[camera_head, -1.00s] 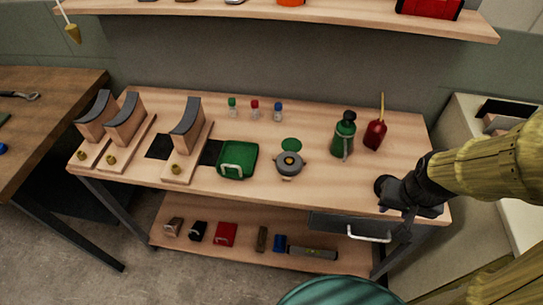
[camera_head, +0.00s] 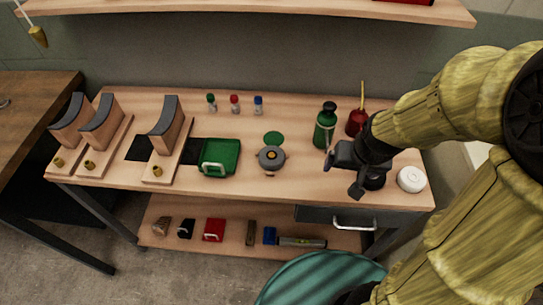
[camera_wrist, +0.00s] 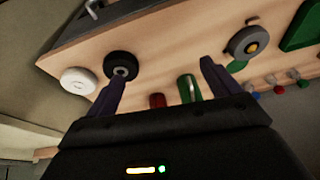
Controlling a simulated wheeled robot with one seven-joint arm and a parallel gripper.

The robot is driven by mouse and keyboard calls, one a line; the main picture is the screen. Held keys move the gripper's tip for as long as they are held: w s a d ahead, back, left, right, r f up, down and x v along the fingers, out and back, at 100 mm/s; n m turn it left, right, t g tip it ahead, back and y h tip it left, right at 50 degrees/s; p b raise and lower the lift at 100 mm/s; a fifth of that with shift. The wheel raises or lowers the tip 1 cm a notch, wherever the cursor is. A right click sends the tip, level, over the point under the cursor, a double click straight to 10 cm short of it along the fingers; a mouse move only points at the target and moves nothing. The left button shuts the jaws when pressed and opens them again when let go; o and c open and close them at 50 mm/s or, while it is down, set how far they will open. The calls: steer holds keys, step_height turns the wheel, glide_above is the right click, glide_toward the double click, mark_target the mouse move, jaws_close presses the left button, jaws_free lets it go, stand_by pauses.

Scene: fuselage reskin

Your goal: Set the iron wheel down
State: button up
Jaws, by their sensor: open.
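A dark wheel with a pale hub, which I take as the iron wheel (camera_head: 373,183), lies on the wooden workbench (camera_head: 230,183) near its front right edge. My gripper partly covers it in the head view; the wrist view shows it more clearly (camera_wrist: 121,65). My gripper (camera_head: 341,180) is above the right part of the bench with its fingers apart and nothing between them. In the wrist view my gripper (camera_wrist: 164,72) has its left fingertip overlapping the wheel's lower edge; I cannot tell whether they touch.
A white round piece (camera_head: 411,179) is right of the wheel. A green bottle (camera_head: 325,127) and red oil can (camera_head: 356,122) stand behind my gripper. Bare bench lies between device and gripper.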

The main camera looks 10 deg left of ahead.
steer(key=shift+o, duration=0.5)
steer(key=w+a+r+m+t+y+p, duration=0.1)
steer(key=w+a+r+m+t+p, duration=0.1)
steer(key=w+a, duration=0.8)
steer(key=a+t+p, duration=0.1)
steer(key=a, duration=0.2)
steer(key=shift+w+r, duration=0.3)
steer(key=shift+r, duration=0.1)
steer(key=m+t+h+p, duration=0.1)
steer(key=m+t+p, duration=0.1)
steer(key=p, duration=0.1)
glide_above(271, 158)
steer(key=w+a, duration=0.1)
steer(key=w, duration=0.3)
steer(key=s+a+f+m+h+p, duration=0.2)
steer(key=s+a+h+p, duration=0.15)
steer(key=a, duration=0.25)
steer(key=s+a+f+m+h+p, duration=0.1)
steer(key=s+h, duration=0.3)
steer(key=s, duration=0.6)
steer(key=shift+s+a+f+m+g+p, duration=0.3)
steer(key=shift+a+f+m+p, duration=0.05)
steer(key=shift+f+m, duration=0.25)
steer(key=p+x, duration=0.1)
steer(key=x, duration=1.1)
steer(key=shift+w, duration=0.2)
steer(key=shift+d, duration=0.1)
steer(key=shift+s+r, duration=0.1)
